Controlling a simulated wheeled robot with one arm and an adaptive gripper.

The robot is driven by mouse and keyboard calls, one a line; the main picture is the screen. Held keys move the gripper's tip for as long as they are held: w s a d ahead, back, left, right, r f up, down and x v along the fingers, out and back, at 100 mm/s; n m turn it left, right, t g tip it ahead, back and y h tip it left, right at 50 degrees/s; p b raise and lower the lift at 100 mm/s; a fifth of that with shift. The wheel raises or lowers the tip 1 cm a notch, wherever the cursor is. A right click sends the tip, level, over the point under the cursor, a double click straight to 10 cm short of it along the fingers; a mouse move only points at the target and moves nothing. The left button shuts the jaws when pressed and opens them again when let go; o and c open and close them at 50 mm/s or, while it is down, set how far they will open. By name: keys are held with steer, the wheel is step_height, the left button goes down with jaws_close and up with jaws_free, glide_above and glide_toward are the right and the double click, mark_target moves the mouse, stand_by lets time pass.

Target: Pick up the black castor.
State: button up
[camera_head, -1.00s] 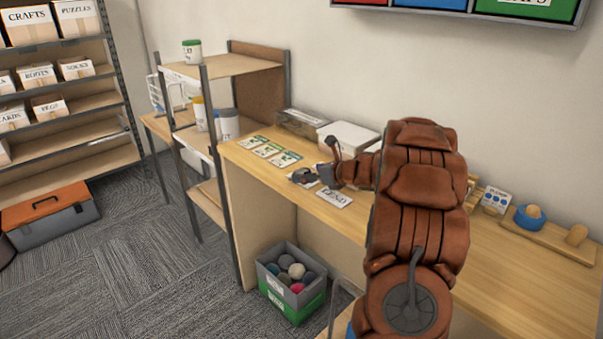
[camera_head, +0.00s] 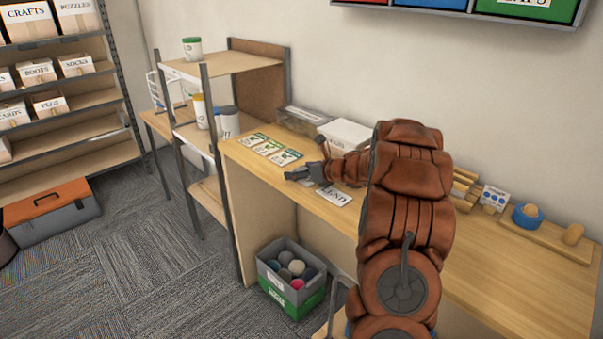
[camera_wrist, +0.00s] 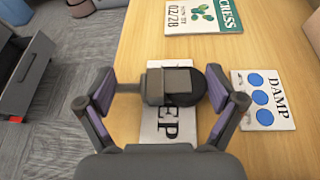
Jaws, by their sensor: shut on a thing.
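The black castor (camera_wrist: 212,86) has a dark round wheel and a grey mount, and it shows between my fingers in the wrist view. My gripper (camera_wrist: 168,95) is shut on it, with one finger pad at each side. Behind the castor is a white card with black letters (camera_wrist: 155,128), partly covered by it. In the head view my gripper (camera_head: 306,174) is over the wooden desk (camera_head: 480,255), near its front edge. The castor is hard to make out there against the dark gripper.
A DAMP card (camera_wrist: 264,100) with blue dots lies close on the right, and a CRESS packet (camera_wrist: 204,16) lies beyond. Seed packets (camera_head: 268,148), a white box (camera_head: 345,134) and a clear-sided bin (camera_head: 303,120) are at the back. A bin of balls (camera_head: 291,278) is on the floor.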

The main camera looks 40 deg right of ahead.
steer(key=shift+c, duration=1.2)
steer(key=shift+r+b, duration=0.3)
steer(key=shift+r, duration=0.5)
steer(key=shift+s+a+r+b, duration=0.1)
steer(key=shift+a+r+b, duration=0.1)
steer(key=shift+r, duration=0.3)
steer(key=shift+s+a+r+b, duration=0.1)
steer(key=shift+a+r+b, duration=0.1)
steer(key=shift+r, duration=0.3)
steer(key=s+a+r+b, duration=0.1)
steer(key=s+a+b, duration=0.3)
steer(key=a, duration=0.9)
steer(key=s, duration=0.3)
steer(key=shift+a+r+b, duration=0.2)
steer(key=shift+a+b, duration=0.05)
steer(key=shift+b, duration=0.1)
